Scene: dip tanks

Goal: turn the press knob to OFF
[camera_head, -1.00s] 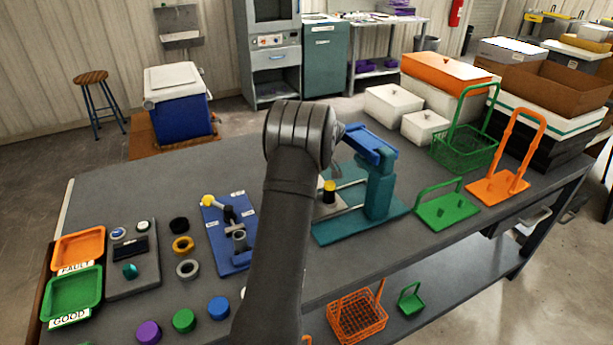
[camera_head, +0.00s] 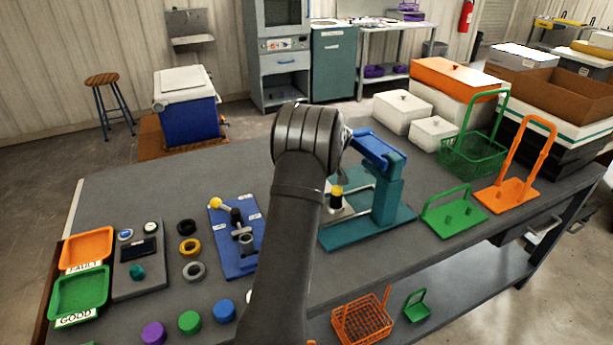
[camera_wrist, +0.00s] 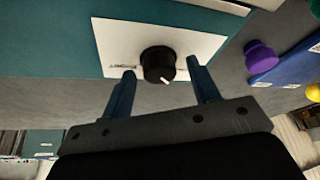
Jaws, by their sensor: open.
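The press (camera_head: 388,195) is teal with a blue top arm and stands on a teal base on the bench. In the wrist view, a round black knob (camera_wrist: 158,64) with a white pointer mark sits on a white label plate (camera_wrist: 205,40) on a teal surface. The pointer mark aims toward the bottom of that view, slightly right. Small print beside the knob is too blurred to read. My gripper (camera_wrist: 161,68) is open, its two blue fingers apart on either side of the knob, with visible gaps. In the head view my arm hides the knob and gripper.
A blue fixture plate (camera_head: 232,240) with a yellow-tipped lever lies left of my arm. Green (camera_head: 454,214) and orange (camera_head: 508,194) handled carriers stand right of the press. Coloured caps, green and orange trays, and a control box lie at the left. The back-left bench is clear.

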